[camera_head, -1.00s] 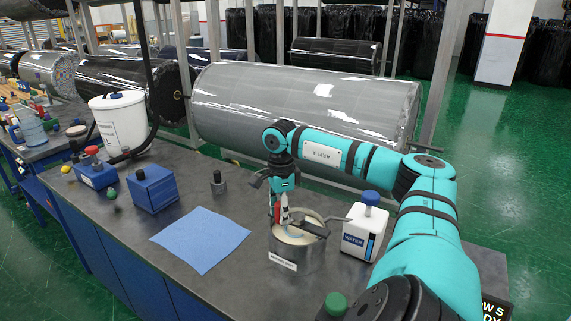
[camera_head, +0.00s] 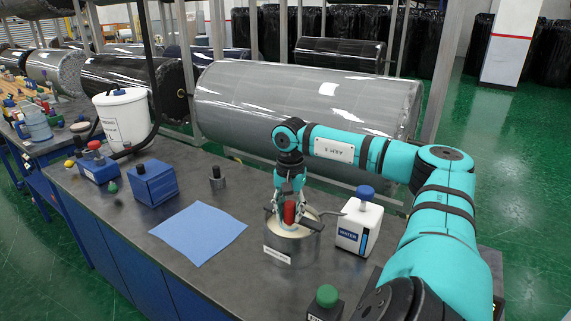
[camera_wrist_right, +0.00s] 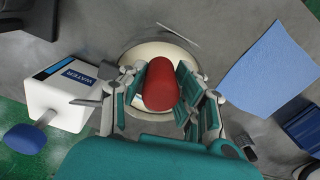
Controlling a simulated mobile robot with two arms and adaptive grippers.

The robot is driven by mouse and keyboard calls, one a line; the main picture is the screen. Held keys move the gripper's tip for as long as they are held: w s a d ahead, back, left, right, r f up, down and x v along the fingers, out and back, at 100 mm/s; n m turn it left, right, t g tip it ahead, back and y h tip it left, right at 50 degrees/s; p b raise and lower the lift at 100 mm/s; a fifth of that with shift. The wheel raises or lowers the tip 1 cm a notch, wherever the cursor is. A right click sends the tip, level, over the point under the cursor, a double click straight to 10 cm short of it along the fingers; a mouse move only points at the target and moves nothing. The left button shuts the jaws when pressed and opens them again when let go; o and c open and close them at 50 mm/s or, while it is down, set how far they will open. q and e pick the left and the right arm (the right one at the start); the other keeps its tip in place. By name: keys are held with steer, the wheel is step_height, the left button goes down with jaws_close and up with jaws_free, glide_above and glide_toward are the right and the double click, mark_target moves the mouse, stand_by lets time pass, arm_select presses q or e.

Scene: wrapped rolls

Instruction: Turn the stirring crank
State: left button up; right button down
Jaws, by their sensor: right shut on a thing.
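My right gripper (camera_head: 288,204) comes down from above and is shut on the red handle. The gripper hides most of the crank arm. My left gripper is not in view.
A white water container (camera_head: 358,226) with a blue cap stands close to the pot's right. A blue cloth (camera_head: 198,233) lies to the left. Blue boxes (camera_head: 152,183) and a white bucket (camera_head: 122,118) stand farther left.

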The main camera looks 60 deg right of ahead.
steer(key=shift+s+d+r+n+b, duration=0.1)
steer(key=shift+s+d+n+b, duration=0.25)
steer(key=shift+n, duration=0.55)
steer(key=c, duration=1)
jaws_free()
steer(key=shift+a, duration=0.1)
step_height(320, 180, up, 9)
steer(key=shift+r, duration=1.45)
